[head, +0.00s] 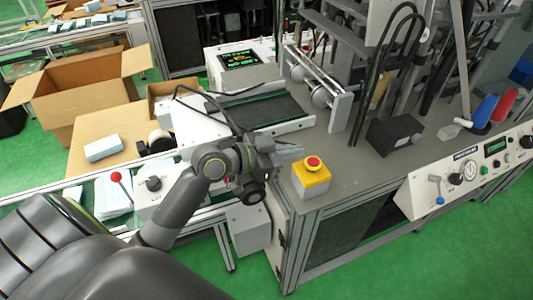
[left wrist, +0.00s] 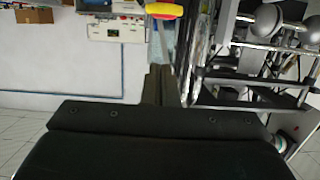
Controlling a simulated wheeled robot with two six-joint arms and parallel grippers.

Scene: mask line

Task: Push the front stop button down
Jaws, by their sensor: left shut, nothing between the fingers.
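The stop button is a red mushroom cap (head: 313,163) on a yellow box (head: 312,180) near the front corner of the grey machine table. It also shows at the top edge of the left wrist view, partly cut off, as red and yellow shapes (left wrist: 165,9). My left gripper (head: 282,154) is just left of the button, apart from it as far as I can see. Its fingers (left wrist: 162,72) are shut with nothing between them, and they point toward the button in the left wrist view. My right gripper is not in view.
A control panel (head: 468,168) with knobs and a lever is at the right. A red-knobbed lever box (head: 150,185) is left of my gripper. A cardboard box (head: 85,90) stands at the far left.

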